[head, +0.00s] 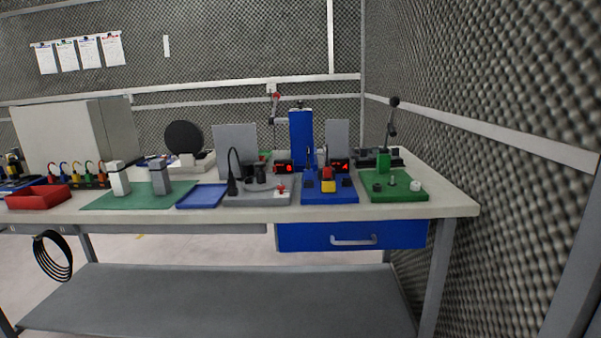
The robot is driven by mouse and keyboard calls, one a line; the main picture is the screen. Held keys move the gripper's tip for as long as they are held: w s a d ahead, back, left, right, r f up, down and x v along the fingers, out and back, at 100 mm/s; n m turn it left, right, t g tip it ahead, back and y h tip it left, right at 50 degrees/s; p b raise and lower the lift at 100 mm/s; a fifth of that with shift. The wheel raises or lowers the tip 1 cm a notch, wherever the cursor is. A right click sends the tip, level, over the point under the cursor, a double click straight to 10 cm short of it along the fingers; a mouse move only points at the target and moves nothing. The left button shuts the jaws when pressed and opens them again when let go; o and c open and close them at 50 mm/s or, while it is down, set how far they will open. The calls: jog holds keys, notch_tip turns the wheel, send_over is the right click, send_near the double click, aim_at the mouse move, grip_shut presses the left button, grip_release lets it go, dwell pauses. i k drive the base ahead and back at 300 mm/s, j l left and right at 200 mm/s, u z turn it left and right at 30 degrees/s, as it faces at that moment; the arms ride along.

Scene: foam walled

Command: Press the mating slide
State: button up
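A blue fixture (342,196) stands near the bench's front edge, right of the middle, in the head view. A small red and yellow block (327,186) sits on it, with dark parts on both sides. Small displays with red characters stand behind it at left (284,169) and right (340,167). No part is clearly recognisable as the mating slide at this size; I cannot tell whether it is on this fixture. My gripper is not in view.
Left of the blue fixture are a grey fixture (242,200), a blue tray (202,196) and a green mat (104,203). Right of it is a green base (411,195); a black-knobbed lever (391,131) rises behind. A drawer (300,240) hangs underneath. A foam wall (520,220) closes the right.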

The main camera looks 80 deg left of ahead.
aim_at(327, 186)
jog(key=l+u, duration=0.1)
jog(key=u, duration=2)
jog(key=k+j, duration=0.05)
